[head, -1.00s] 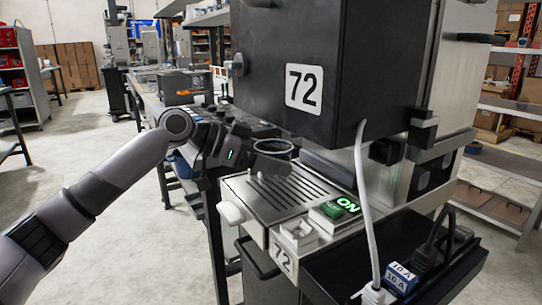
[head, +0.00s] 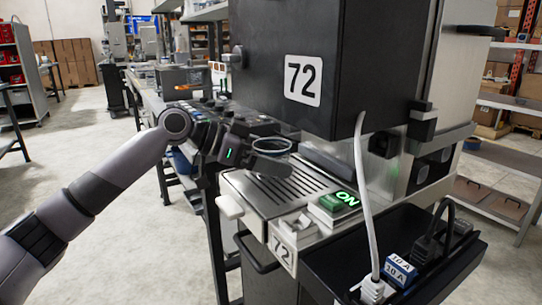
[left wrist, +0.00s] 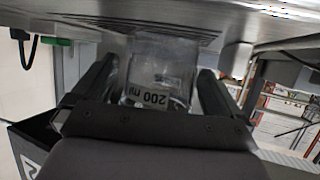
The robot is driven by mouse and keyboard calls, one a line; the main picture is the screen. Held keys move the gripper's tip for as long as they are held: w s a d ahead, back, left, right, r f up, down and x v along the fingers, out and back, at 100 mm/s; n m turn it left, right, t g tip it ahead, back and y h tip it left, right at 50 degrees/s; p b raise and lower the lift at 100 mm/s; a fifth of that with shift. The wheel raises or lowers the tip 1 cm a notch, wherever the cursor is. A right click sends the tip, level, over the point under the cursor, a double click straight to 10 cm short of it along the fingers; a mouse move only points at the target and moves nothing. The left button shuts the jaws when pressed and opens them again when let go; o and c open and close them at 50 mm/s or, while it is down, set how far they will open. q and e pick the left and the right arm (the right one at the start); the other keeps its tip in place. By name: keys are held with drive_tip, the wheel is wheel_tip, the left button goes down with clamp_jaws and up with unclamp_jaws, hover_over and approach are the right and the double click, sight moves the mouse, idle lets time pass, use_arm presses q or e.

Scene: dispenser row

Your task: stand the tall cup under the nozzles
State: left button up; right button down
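The tall cup (left wrist: 156,75) is clear, with a "200 ml" label that reads upside down in the left wrist view. In the head view its round rim (head: 271,145) shows above the left part of the drip tray (head: 262,197), beside the dark dispenser box (head: 340,50). My left gripper (head: 270,166) is at the cup, with one finger on each side of it in the left wrist view (left wrist: 158,85). I cannot tell whether the fingers press on the cup or whether its base touches the tray. The nozzles are hidden. My right gripper is out of view.
A green lit ON switch (head: 339,201) and a white cable (head: 367,200) are at the tray's right. More dispensers (head: 185,80) line the row behind. The floor at left is clear.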

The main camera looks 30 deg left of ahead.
use_arm(q)
drive_tip(key=shift+v, duration=3.55)
drive_tip(key=shift+a, duration=0.1)
